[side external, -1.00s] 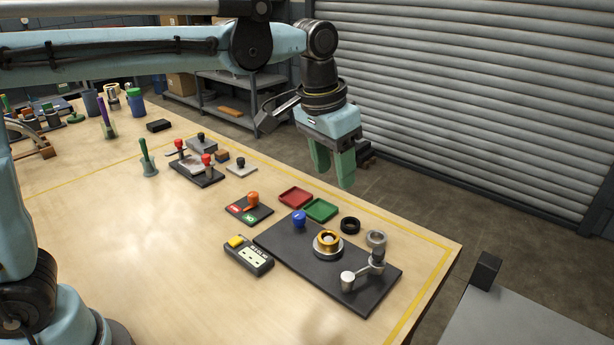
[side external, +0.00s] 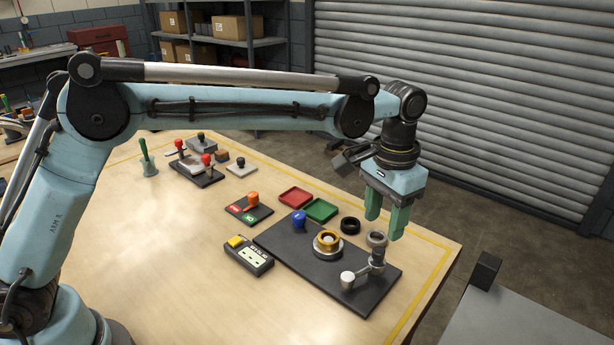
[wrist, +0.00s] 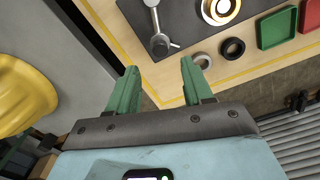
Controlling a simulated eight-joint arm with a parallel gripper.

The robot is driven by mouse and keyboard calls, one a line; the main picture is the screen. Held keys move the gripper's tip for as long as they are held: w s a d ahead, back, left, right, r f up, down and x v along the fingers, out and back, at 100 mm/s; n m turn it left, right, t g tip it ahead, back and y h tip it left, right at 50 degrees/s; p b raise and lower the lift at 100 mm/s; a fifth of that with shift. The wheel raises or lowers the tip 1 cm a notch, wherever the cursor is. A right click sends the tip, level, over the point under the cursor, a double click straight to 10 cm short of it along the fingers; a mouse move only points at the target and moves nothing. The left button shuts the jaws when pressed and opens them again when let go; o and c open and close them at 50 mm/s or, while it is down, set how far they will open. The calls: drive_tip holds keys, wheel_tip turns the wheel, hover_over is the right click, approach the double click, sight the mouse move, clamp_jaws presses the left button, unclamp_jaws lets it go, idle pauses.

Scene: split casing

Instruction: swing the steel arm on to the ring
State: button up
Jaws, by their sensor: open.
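The steel arm (side external: 363,274) lies on the right end of a black base plate (side external: 282,258). It has a dark knob at its pivot end and a pale cylindrical head (side external: 347,280) at its front end, apart from the ring. The brass-coloured ring (side external: 328,239) sits on a round silver seat on the plate. In the wrist view the steel arm (wrist: 157,27) is at the top centre and the ring (wrist: 221,7) is to its right. My gripper (side external: 385,226) is open and empty, above and behind the steel arm, with its green fingers (wrist: 158,82) pointing down.
A steel collar (side external: 376,239) and a black ring (side external: 350,225) lie behind the plate. Red (side external: 295,197) and green (side external: 320,210) trays are behind it too. A blue knob (side external: 299,217) stands on the plate, and a yellow-buttoned box (side external: 249,256) lies in front-left.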

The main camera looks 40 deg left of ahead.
sight(379, 250)
wheel_tip(379, 250, down, 7)
drive_tip(key=shift+r, duration=0.1)
drive_tip(key=shift+c, duration=0.2)
clamp_jaws()
idle(0.3)
